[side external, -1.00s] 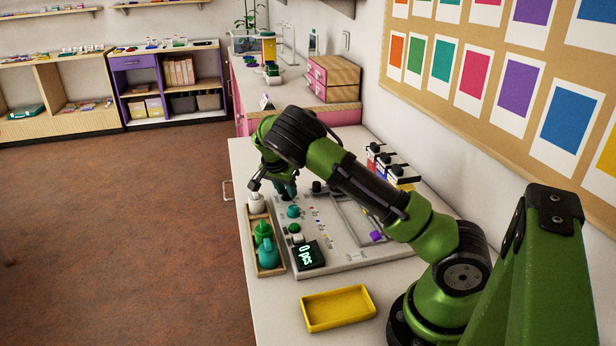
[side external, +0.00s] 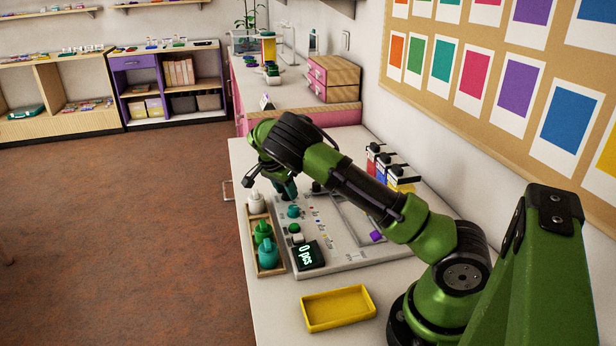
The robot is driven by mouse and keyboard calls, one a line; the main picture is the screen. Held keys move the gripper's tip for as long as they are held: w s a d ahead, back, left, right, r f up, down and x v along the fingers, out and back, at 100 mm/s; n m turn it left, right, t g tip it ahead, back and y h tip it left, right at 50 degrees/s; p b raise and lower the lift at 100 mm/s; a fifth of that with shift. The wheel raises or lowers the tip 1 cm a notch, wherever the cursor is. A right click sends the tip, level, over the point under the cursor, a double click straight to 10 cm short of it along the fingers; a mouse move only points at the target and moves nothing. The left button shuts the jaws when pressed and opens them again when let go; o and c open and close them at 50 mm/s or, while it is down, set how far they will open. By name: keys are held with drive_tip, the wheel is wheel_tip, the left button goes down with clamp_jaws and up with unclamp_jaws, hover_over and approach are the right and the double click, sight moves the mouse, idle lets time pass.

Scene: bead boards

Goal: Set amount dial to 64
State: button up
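A grey control panel (side external: 345,262) lies on the white counter. A teal knob (side external: 293,211) stands on its left part, and a black knob (side external: 317,187) stands farther back. I cannot tell for sure which knob is the amount dial. A small black display (side external: 307,256) at the panel's near left corner reads "0 pcs". My gripper (side external: 287,190) points down just behind the teal knob, over the panel's far left part. My wrist partly hides it. Contact with the knob and the finger opening are too small to make out.
A wooden tray (side external: 279,271) with white, green and teal bottles stands left of the panel. A green button (side external: 294,228) is near the display. A purple piece (side external: 376,236) lies on the panel. A yellow tray (side external: 338,307) is in front; several colored containers (side external: 401,179) stand behind.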

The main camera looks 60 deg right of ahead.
drive_tip(key=shift+o, duration=1.1)
drive_tip(key=v, duration=1.7)
drive_tip(key=s+a+f+n+t+y, duration=0.25)
drive_tip(key=s+a+n+y, duration=0.2)
drive_tip(key=s+n, duration=0.25)
drive_tip(key=s+a+r+n+t+y, duration=0.1)
drive_tip(key=s+a+r+n+t, duration=0.1)
drive_tip(key=s+a+r+n, duration=0.2)
drive_tip(key=s+a+r+n+t+y, duration=0.1)
drive_tip(key=s+a+r+n+t, duration=0.2)
drive_tip(key=s+a, duration=0.8)
drive_tip(key=s+r+n, duration=0.1)
drive_tip(key=s, duration=0.2)
drive_tip(key=shift+n, duration=0.4)
